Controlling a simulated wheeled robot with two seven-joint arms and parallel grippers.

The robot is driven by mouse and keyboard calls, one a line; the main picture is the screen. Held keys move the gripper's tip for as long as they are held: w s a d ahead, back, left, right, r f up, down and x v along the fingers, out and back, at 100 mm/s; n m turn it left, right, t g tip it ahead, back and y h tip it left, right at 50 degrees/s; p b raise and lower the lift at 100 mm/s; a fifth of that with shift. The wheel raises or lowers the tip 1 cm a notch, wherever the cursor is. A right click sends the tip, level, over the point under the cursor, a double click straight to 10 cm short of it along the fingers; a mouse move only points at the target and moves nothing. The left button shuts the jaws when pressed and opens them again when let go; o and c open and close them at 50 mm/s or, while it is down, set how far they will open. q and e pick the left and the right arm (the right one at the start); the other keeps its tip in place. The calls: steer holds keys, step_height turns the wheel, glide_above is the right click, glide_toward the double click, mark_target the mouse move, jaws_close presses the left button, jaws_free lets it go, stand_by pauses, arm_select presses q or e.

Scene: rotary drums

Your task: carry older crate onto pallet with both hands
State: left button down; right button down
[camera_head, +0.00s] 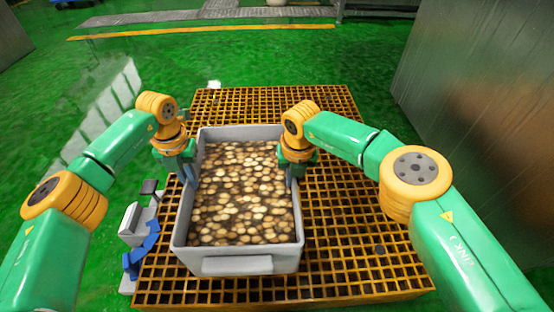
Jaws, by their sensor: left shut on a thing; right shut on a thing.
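A grey crate (238,264) full of small round brown and tan pieces is in the middle of the head view. It is over the left half of a yellow-orange grid pallet (350,225). I cannot tell whether its base touches the grid. My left gripper (187,172) is shut on the crate's left side wall. My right gripper (291,174) is shut on its right side wall. The fingertips are partly hidden by the gripper bodies and the crate walls. The crate looks about level.
A grey and blue device (138,238) stands by the pallet's left edge. A large grey metal wall (480,110) is close on the right. The green floor (250,60) is open behind the pallet, with a yellow line (200,31) farther back. The pallet's right half is clear.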

mark_target(194, 191)
arm_select(q)
steer(key=shift+a, duration=0.15)
arm_select(e)
steer(key=shift+w+d+f, duration=0.1)
steer(key=shift+d, duration=0.05)
